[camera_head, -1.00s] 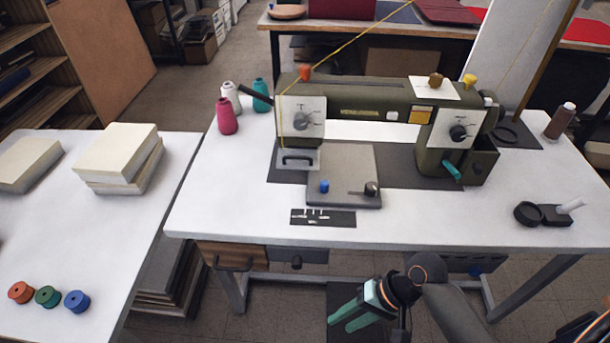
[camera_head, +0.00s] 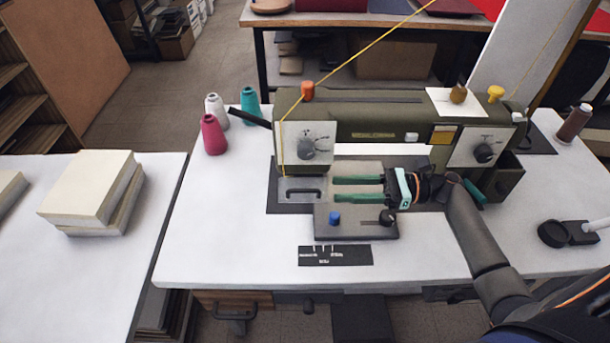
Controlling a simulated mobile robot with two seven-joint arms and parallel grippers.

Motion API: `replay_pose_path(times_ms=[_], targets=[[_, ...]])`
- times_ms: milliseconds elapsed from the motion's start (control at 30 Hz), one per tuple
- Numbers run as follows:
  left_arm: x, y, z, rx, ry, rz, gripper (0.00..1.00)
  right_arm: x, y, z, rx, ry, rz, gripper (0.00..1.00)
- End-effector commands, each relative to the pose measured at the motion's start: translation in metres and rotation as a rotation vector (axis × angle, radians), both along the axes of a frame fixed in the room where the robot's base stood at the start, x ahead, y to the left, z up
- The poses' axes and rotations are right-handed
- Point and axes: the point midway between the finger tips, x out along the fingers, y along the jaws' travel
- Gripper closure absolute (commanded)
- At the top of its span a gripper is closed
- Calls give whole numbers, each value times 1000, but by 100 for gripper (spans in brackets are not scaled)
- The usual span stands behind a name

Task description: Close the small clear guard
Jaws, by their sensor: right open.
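The small clear guard (camera_head: 289,185) is a pale see-through panel with a dark handle. It sits under the needle end of the olive-green sewing machine (camera_head: 373,113), at its left. I cannot tell its exact angle. My right gripper (camera_head: 335,190) has green fingers pointing left. It is open and empty, over the machine's grey bed, with its fingertips just right of the guard and apart from it in the picture. The fingers and wrist hide part of the bed. My left gripper is not in view.
A grey plate with a blue knob (camera_head: 334,218) and a dark knob (camera_head: 386,217) lies in front of the gripper. A black card (camera_head: 335,255) lies nearer. Thread cones (camera_head: 214,135) stand at the left. The white table (camera_head: 215,230) is clear at front left.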

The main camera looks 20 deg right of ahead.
Motion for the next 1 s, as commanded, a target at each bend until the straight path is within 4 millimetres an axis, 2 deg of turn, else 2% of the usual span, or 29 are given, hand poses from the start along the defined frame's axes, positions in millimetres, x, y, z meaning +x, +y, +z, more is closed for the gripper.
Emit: replay_pose_path(times_ms=[133,400,533,800,833,1000], targets=[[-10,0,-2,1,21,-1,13,7,19,2,4,-2,3,58],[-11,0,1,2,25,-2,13,23,56,1,1,-2,2,58],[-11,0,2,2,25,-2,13,26,65,1,1,-1,3,58],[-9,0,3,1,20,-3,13,27,67,0,0,-1,2,58],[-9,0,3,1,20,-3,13,27,67,0,0,-1,2,59],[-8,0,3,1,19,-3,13,27,67,0,0,-1,2,78]])
